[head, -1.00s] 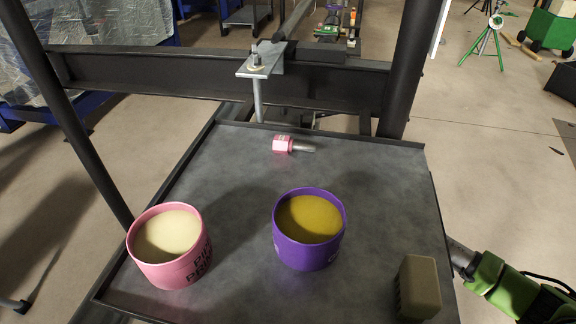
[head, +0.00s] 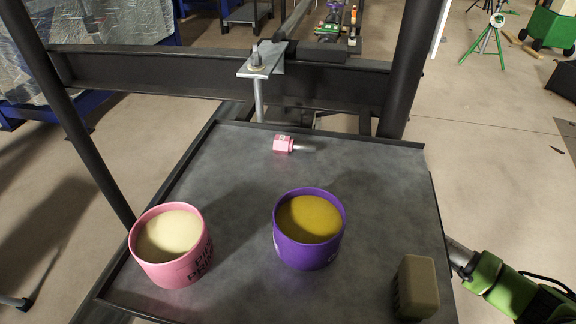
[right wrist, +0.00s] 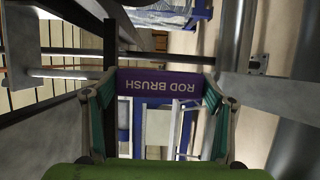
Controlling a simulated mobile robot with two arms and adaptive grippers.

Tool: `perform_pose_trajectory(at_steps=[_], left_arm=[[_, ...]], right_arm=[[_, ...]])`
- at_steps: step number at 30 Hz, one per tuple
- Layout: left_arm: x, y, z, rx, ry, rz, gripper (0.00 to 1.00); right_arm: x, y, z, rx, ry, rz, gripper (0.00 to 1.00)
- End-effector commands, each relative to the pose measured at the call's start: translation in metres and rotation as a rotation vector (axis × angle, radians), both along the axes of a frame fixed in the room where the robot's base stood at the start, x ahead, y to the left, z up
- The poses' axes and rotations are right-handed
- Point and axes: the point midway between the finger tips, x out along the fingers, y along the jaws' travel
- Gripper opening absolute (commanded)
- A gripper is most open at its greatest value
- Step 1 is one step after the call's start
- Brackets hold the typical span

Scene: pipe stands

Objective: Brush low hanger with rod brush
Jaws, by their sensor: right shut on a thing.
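The purple rod brush (right wrist: 160,82), labelled ROD BRUSH, is held between the fingertips of my right gripper (right wrist: 162,88) in the right wrist view. Its lettering is upside down there and its bristles are hidden. In the head view a light metal bracket with a bolt sits on the dark beam, and a thin hanger rod (head: 259,98) hangs from it behind the tray. I cannot tell for sure whether this is the low hanger. My right gripper is outside the head view; only its green arm shows at lower right. My left gripper is in no view.
A grey tray table (head: 370,180) carries a pink pot (head: 170,262), a purple pot (head: 308,255), a small pink-handled brush (head: 284,144) and a brownish block (head: 417,287). Dark posts and a crossbeam (head: 150,75) frame the back. Pipes (right wrist: 232,40) cross the right wrist view.

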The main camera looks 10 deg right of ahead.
Motion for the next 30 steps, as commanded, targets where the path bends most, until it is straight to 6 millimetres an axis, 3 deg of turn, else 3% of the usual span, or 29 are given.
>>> perform_pose_trajectory(at_steps=[16,30], left_arm=[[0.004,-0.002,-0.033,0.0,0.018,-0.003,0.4],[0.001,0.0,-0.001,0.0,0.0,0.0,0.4]], right_arm=[[-0.001,0.001,0.014,0.001,-0.001,0.002,0.43],[-0.001,0.0,0.0,0.002,0.001,0.002,0.43]])
